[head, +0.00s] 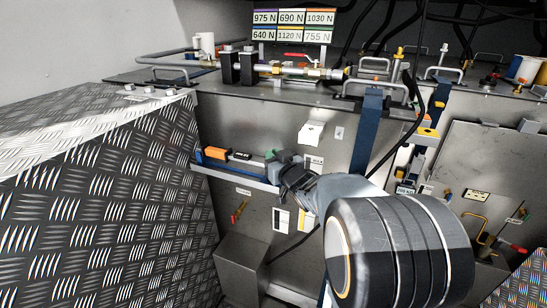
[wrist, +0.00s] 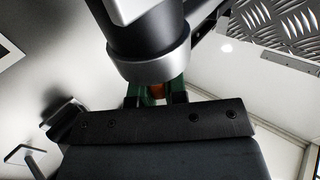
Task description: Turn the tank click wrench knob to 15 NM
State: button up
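The click wrench (head: 238,156), with orange and dark sections and a small label, lies along a blue-edged shelf on the tank's front wall. My gripper (head: 272,156) is at its right end in the head view, and my wrist hides that end and the knob. In the wrist view, my gripper's green fingers (wrist: 156,91) stand apart, with a small orange-brown part between them. A dark cylinder with a silver ring (wrist: 150,62) covers much of the fingers. I cannot tell whether the fingers press on anything. The wrench's setting is not readable.
Blue straps (head: 367,132), handles and brass fittings (head: 300,70) crowd the tank. A tread-plate box (head: 100,190) fills the left. A grey box (head: 241,270) stands low in front.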

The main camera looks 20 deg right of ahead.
jog(key=o, duration=0.4)
jog(key=shift+f, duration=0.1)
jog(key=shift+o, duration=0.2)
jog(key=s+b, duration=0.4)
jog(key=s, duration=0.9)
jog(key=shift+s+d, duration=0.3)
jog(key=shift+s, duration=0.05)
